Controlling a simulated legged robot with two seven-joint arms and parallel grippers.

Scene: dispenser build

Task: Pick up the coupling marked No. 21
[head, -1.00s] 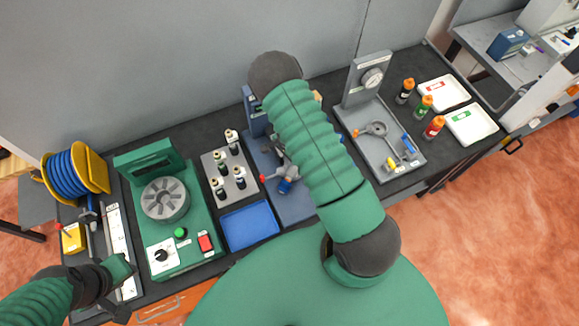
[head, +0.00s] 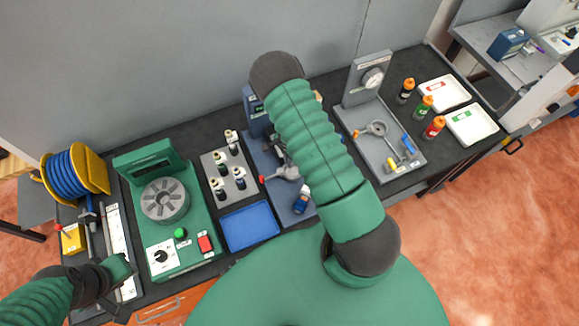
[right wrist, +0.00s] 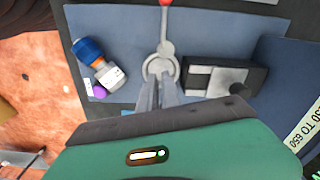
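A blue coupling with a silver nut and a purple end (right wrist: 98,65) lies on its side on the blue-grey mat in the right wrist view. In the head view it (head: 302,200) lies just left of my right arm. I cannot read any No. 21 mark on it. My right gripper (right wrist: 158,82) has its fingertips close together at a grey ring with a red-knobbed lever (right wrist: 161,66), to the right of the coupling; whether it grips anything is unclear. In the head view my right arm hides that gripper. My left gripper (head: 126,288) looks open and empty at the lower left.
A dark block fixture (right wrist: 225,75) stands right of the ring. A blue tray (head: 249,228), a bottle rack (head: 211,167) and a green machine (head: 185,249) are to the left. A gauge stand (head: 368,80), orange-capped bottles and white trays (head: 470,127) are to the right.

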